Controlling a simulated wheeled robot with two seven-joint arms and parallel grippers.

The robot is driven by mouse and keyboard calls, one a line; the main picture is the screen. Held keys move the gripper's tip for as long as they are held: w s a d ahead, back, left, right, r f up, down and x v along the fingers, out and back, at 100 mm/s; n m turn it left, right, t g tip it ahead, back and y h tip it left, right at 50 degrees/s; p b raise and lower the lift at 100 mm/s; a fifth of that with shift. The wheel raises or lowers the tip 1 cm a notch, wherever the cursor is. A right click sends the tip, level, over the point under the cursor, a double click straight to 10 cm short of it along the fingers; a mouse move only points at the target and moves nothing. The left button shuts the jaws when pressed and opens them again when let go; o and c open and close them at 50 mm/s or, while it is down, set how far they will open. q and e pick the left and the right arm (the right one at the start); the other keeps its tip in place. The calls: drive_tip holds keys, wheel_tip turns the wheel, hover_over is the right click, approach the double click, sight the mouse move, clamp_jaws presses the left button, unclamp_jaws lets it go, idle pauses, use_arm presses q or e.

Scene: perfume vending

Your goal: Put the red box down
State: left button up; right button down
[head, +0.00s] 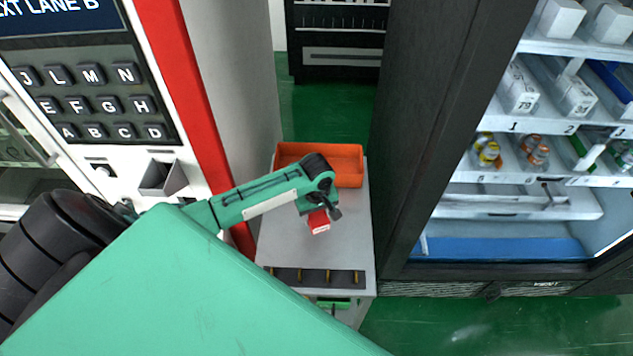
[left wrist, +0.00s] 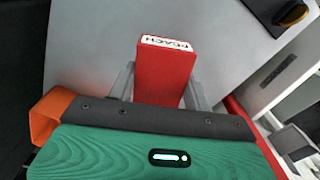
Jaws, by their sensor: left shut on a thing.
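The red box (head: 319,221) is held over the light grey top of a small cabinet (head: 290,243) in the head view. In the left wrist view the red box (left wrist: 165,72) shows a white label reading "PEACH" on its end. My left gripper (head: 326,212) is shut on the red box, with one finger on each side of it in the left wrist view (left wrist: 160,88). I cannot tell whether the box touches the cabinet top. My right gripper is not in view.
An orange tray (head: 345,165) stands at the back of the cabinet top. A dark strip with yellow marks (head: 318,277) runs along its front. A keypad machine (head: 95,100) is at left, and a stocked vending cabinet (head: 545,150) at right.

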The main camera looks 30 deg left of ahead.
use_arm(q)
drive_tip(key=shift+f, duration=0.65)
drive_tip(key=shift+s+f, duration=0.1)
drive_tip(key=shift+f, duration=0.5)
wheel_tip(320, 180, down, 3)
drive_tip(key=shift+f+p, duration=0.1)
drive_tip(key=shift+p, duration=0.35)
drive_tip(key=shift+f, duration=0.2)
drive_tip(key=o, duration=1)
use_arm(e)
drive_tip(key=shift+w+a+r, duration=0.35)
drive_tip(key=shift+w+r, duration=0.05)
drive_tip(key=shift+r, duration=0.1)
use_arm(q)
drive_tip(key=shift+r, duration=0.1)
